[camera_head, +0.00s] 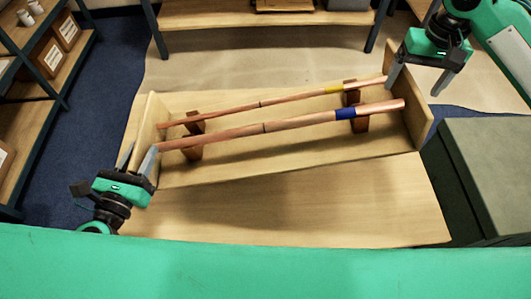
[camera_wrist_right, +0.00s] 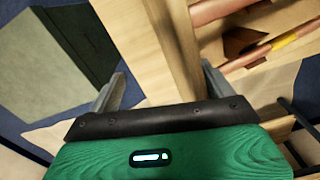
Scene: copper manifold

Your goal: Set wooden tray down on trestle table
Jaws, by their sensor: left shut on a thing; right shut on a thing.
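The wooden tray (camera_head: 285,165) has a flat floor and upright end walls, and lies slightly askew over the pale trestle table (camera_head: 320,215). A shadow falls on the table along its front edge; I cannot tell whether the tray touches the table. My left gripper (camera_head: 139,160) is shut on the left end wall. My right gripper (camera_head: 418,82) is shut on the right end wall, which shows between its fingers in the right wrist view (camera_wrist_right: 165,50). Two copper pipes lie across reddish-brown supports in the tray, one with a yellow band (camera_head: 275,100), one with a blue band (camera_head: 285,123).
A dark green box (camera_head: 488,165) stands close to the table's right side. A shelf rack (camera_head: 45,85) with cartons is at the left, and a wooden bench (camera_head: 255,24) stands behind. The table's front strip is bare.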

